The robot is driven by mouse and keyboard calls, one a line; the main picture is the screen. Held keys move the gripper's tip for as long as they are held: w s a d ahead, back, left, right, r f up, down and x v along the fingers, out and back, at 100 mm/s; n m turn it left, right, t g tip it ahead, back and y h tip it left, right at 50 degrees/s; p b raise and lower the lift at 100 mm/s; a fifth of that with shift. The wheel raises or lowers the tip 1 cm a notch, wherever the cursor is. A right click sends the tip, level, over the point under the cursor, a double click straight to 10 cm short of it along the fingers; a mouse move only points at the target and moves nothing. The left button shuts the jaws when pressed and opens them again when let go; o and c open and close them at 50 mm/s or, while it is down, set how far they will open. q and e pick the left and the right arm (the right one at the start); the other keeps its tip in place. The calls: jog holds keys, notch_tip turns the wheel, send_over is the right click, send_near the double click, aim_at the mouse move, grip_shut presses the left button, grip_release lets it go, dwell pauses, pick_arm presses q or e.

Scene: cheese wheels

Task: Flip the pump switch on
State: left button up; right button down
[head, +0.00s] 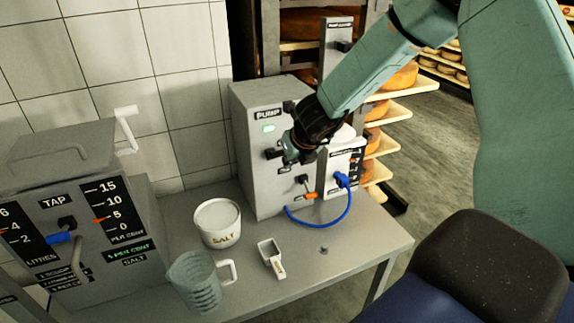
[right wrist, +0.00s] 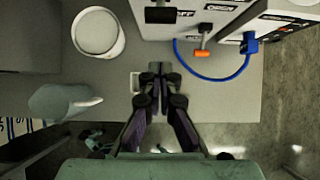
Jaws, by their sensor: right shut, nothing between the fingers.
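The grey pump box (head: 252,150) stands on the bench, with a PUMP label (head: 267,113) and a lit green lamp (head: 268,128). A black switch (head: 272,153) sticks out of its front below the lamp; a dark knob (right wrist: 160,14) on the box front shows at the top of the right wrist view. My right gripper (head: 290,157) is shut and empty, in front of the pump box beside the switch. Its fingers (right wrist: 155,82) point toward the box in the right wrist view. Whether they touch the switch cannot be told. My left gripper is not in view.
An orange-handled lever (head: 308,195) and a blue hose (head: 346,212) sit low on the box front. A salt tub (head: 217,224), a scoop (head: 271,259) and a clear jug (head: 194,282) stand on the bench. A brine tank (head: 75,235) is at left.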

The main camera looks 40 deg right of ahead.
jog(key=v, duration=0.1)
jog(key=p+v, duration=0.1)
jog(key=v, duration=0.1)
jog(key=w+v, duration=0.1)
jog(key=v, duration=0.1)
jog(key=shift+d+r, duration=0.2)
jog(key=shift+r, duration=0.1)
jog(key=shift+w+f, duration=0.1)
jog(key=shift+a, duration=0.1)
